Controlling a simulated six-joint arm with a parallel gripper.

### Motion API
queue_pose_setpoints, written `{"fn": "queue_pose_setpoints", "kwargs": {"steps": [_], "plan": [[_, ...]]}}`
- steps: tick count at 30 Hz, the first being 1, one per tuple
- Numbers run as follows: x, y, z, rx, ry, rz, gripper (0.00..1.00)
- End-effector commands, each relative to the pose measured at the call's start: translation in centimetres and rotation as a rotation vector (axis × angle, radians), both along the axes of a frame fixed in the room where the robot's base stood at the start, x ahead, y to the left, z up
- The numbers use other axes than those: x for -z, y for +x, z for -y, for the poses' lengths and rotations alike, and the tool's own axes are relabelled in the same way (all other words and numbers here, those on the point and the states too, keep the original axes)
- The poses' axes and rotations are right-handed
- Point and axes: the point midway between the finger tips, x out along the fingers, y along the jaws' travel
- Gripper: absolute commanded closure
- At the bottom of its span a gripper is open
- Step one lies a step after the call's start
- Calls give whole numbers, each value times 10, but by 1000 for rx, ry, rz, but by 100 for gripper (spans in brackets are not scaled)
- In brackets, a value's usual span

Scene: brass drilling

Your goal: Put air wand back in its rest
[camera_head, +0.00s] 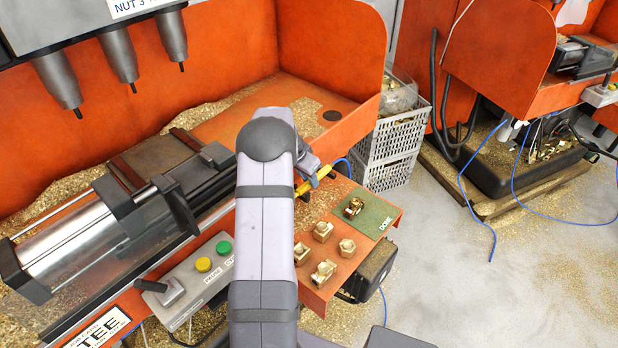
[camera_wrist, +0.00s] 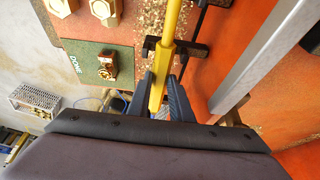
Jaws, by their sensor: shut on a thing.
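The yellow air wand (camera_wrist: 168,45) runs up the middle of the wrist view, and my gripper (camera_wrist: 165,85) is shut on it, one dark finger on each side. In the head view a short yellow part of the wand (camera_head: 314,180) shows beside my gripper (camera_head: 308,176), at the right of my arm. A dark bracket (camera_wrist: 190,48) lies by the wand in the wrist view; I cannot tell whether they touch or whether it is the rest. The rest of the wand in the head view is hidden by my arm.
Several brass fittings (camera_head: 323,272) stand on the orange shelf, with one brass fitting (camera_head: 353,207) on the green DONE pad (camera_head: 376,216). A clamp with a steel cylinder (camera_head: 95,235) and a button box (camera_head: 196,280) are at left. Drill spindles (camera_head: 117,54) hang above. Grey crates (camera_head: 393,145) stand behind.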

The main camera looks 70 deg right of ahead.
Motion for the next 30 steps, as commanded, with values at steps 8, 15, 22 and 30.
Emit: {"fn": "queue_pose_setpoints", "kwargs": {"steps": [8, 15, 22, 30], "plan": [[1, 0, 0, 0, 0, 0, 62], [-1, 0, 0, 0, 0, 0, 62], [-16, 3, -6, 0, -2, 2, 62], [-57, 9, -22, -1, -4, 3, 62]]}}
